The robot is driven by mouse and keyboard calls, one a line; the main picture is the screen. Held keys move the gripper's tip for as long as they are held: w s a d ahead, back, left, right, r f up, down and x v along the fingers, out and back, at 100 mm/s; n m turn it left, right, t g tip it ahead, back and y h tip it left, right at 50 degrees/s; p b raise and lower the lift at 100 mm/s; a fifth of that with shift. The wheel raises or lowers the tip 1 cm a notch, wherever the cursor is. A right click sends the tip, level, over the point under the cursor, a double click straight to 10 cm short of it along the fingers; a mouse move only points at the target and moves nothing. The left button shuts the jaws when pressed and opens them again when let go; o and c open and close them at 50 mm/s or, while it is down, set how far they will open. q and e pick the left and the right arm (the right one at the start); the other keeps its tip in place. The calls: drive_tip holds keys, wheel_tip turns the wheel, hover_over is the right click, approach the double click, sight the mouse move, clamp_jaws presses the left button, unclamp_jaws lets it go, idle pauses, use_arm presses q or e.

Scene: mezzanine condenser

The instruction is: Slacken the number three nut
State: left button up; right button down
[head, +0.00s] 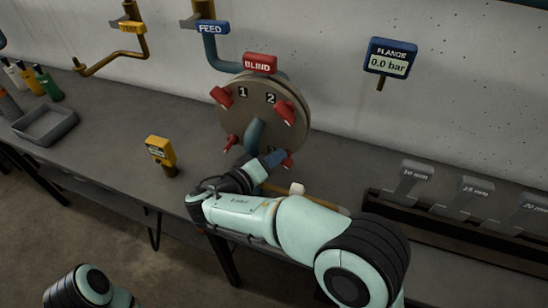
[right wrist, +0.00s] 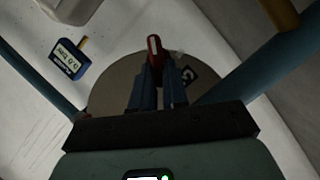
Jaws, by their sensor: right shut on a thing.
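The round grey flange plate (head: 262,108) stands upright on the bench at the wall, with red winged nuts around its rim. Labels 1 and 2 show on its upper half. My right gripper (head: 276,158) reaches its lower right edge and is shut on a red nut (head: 288,161). In the right wrist view the blue fingers (right wrist: 157,82) close around that red nut (right wrist: 154,48). A number label (right wrist: 188,76) beside it looks like a 3, partly hidden by a finger. My left gripper is out of view; only part of that arm shows at bottom left.
A red BLIND tag (head: 260,63) tops the plate. A FLANGE gauge (head: 390,58) reads 0.0 bar. A yellow device (head: 160,150) and a grey tray (head: 45,124) stand on the left of the bench. Grey size-marked pieces (head: 412,180) stand in a rack at right.

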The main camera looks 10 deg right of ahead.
drive_tip(key=shift+f, duration=0.15)
drive_tip(key=c, duration=1.2)
unclamp_jaws()
drive_tip(key=shift+o, duration=0.3)
drive_tip(key=shift+s, duration=0.1)
drive_tip(key=v, duration=1.3)
drive_tip(key=shift+a, duration=0.15)
drive_tip(key=shift+s, duration=0.1)
